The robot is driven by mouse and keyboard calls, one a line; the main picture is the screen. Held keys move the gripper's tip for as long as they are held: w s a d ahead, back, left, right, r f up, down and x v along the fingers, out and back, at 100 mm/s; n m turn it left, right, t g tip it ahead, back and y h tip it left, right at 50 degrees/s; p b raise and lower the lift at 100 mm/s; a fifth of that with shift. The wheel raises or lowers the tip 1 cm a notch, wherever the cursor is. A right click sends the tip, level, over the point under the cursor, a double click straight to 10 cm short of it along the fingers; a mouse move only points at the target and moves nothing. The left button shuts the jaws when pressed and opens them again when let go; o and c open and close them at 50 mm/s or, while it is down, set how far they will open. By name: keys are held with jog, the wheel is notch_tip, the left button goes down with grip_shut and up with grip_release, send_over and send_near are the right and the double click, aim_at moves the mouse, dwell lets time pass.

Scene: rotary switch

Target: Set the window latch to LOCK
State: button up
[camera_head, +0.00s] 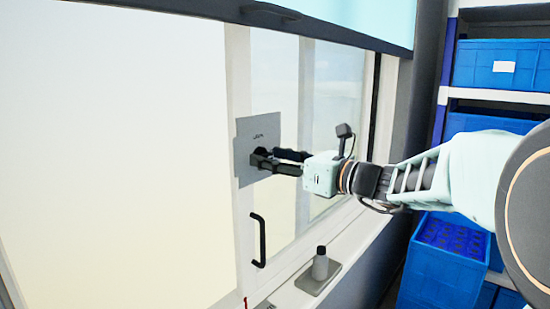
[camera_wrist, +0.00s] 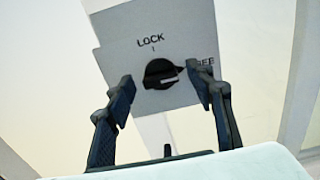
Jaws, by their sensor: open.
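The window latch is a black rotary knob (camera_wrist: 161,74) on a grey plate (camera_wrist: 170,28) marked LOCK above a tick, with a partly hidden word ending in "REE" to the right. The knob's white mark points to the right, toward that word. My gripper (camera_wrist: 165,90) is open, with one finger to the left of the knob and one to its right; the right finger covers part of the right-hand word. I cannot tell whether it touches the knob. In the head view the plate (camera_head: 244,135) is on the window frame, and my gripper (camera_head: 268,160) is close to it.
A black window handle (camera_head: 260,240) is below the plate. Blue crates (camera_head: 498,65) fill shelves at the right. A roller blind (camera_head: 330,18) hangs above the glass.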

jog(key=shift+c, duration=0.6)
jog(key=c, duration=1)
jog(key=shift+c, duration=0.2)
jog(key=shift+f+n+b, duration=0.1)
jog(key=shift+n+b, duration=0.2)
jog(key=shift+b, duration=0.2)
jog(key=n+b, duration=0.8)
jog(key=b, duration=0.2)
jog(key=n+b, duration=0.9)
jog(key=b, duration=0.1)
jog(key=shift+s+a+f+b, duration=0.1)
jog(key=shift+f+b, duration=0.05)
jog(key=shift+b, duration=0.2)
jog(key=shift+n, duration=0.3)
